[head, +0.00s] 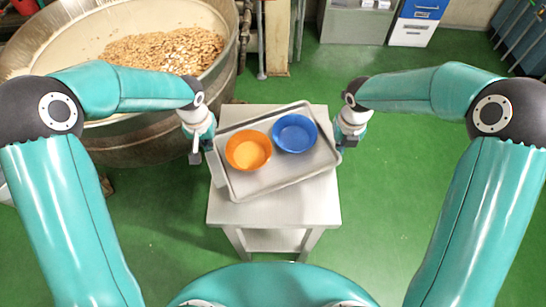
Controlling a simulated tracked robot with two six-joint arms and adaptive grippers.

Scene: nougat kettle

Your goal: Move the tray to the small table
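A grey metal tray (290,168) is over the top of a small pale table (314,196), turned at an angle to it. Its left side reaches past the table's left edge. I cannot tell whether it rests on the table or is just above it. An orange bowl (248,151) and a blue bowl (295,133) stand in the tray. My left gripper (200,150) is at the tray's left edge, pointing down. My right gripper (347,140) is at the tray's right edge. The fingers of both are small and partly hidden, so their grip is unclear.
A large round kettle (130,141) filled with nuts stands at the upper left, close to my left arm. Grey (353,27) and blue-and-white (415,20) cabinets stand at the back. The green floor (400,180) is clear right of the table.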

